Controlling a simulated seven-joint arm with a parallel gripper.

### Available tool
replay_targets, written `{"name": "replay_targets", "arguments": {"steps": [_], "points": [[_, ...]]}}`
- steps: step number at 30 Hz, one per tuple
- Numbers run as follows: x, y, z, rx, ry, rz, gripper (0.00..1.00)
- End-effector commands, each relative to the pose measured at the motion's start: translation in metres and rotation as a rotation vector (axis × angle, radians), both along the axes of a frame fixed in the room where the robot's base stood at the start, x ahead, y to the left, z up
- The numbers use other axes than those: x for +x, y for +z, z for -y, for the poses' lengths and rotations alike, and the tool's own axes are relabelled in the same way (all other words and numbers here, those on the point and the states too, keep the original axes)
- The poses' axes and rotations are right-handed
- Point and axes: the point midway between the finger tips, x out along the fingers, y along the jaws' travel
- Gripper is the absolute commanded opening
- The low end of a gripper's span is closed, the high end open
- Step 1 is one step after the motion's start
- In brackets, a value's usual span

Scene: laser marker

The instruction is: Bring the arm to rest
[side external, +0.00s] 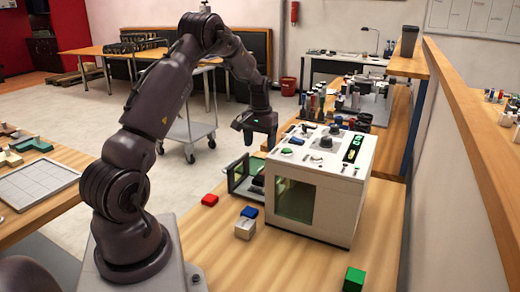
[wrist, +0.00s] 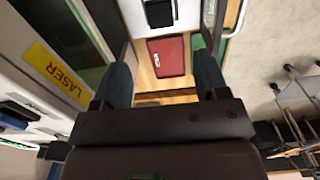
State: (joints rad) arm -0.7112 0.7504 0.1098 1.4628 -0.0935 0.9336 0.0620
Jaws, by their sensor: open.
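My gripper (side external: 257,138) hangs in the air above the left side of the laser marker (side external: 320,185), at the end of my bent arm. Its two fingers point down, and they stand apart in the wrist view (wrist: 164,75) with nothing held between them. The laser marker is a white box with knobs and buttons on top and a tinted window in front. An open frame with a dark piece in it (side external: 258,184) juts from its left side. In the wrist view a red piece (wrist: 170,58) lies below, seen between the fingers, and a yellow LASER label (wrist: 56,74) shows at left.
A red block (side external: 209,200), a blue block (side external: 249,212), a pale block (side external: 244,229) and a green block (side external: 354,280) are on the wooden table (side external: 290,262). A white cart (side external: 187,130) stands behind. A wooden ledge runs along the right. Air around the gripper's left is clear.

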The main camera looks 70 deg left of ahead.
Motion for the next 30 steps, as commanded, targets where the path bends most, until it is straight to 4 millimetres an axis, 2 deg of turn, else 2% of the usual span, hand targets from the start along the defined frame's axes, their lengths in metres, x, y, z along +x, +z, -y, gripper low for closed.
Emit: {"name": "replay_targets", "arguments": {"steps": [11, 14, 17, 20, 23, 26, 30], "points": [[0.000, 0.001, 0.000, 0.002, -0.001, 0.001, 0.67], [0.002, 0.015, 0.007, 0.019, -0.007, 0.009, 0.67], [0.005, 0.045, 0.025, 0.051, -0.026, 0.030, 0.67], [0.009, 0.082, 0.062, 0.078, -0.087, 0.069, 0.67], [0.009, 0.119, 0.110, 0.095, -0.175, 0.121, 0.67], [-0.001, 0.149, 0.158, 0.112, -0.269, 0.175, 0.67], [-0.027, 0.180, 0.221, 0.136, -0.402, 0.250, 0.67]]}}
